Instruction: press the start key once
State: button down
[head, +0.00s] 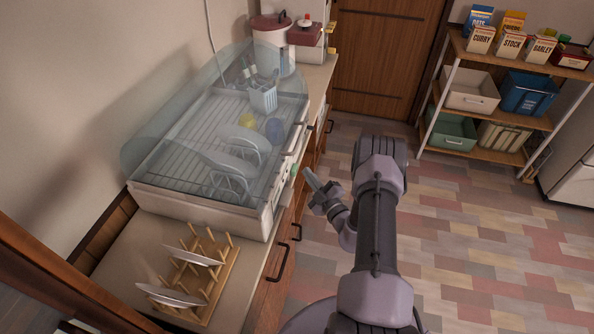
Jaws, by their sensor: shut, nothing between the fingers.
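The dish dryer (170,207) stands on the counter at the left, with its clear cover over the rack. Its white front panel faces right. A small green key (294,170) shows on that panel, partly beside my fingers; I cannot read any label on it. My gripper (309,176) is shut and empty, its fingertips pointing up and left towards the panel. The tips are close to the green key, just right of it in the picture. I cannot tell whether they touch it.
Plates, a cup holder (263,98) and small bowls are under the dryer's cover. A wooden plate rack (215,262) with plates stands on the near counter. A white rice cooker is behind the dryer. A shelf (470,143) with boxes and bins stands at the back right. The floor (480,255) is clear.

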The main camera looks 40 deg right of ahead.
dwell(0.8)
jog(key=shift+w+a, duration=0.3)
jog(key=shift+w, duration=0.05)
jog(key=shift+w+a, duration=0.55)
jog(key=shift+w, duration=0.1)
dwell(0.9)
jog(key=shift+s+d, duration=0.8)
jog(key=shift+s, duration=0.2)
jog(key=s+d+b, duration=0.1)
jog(key=s+d, duration=0.2)
jog(key=shift+s+d, duration=0.15)
jog(key=shift+s, duration=0.25)
dwell(0.7)
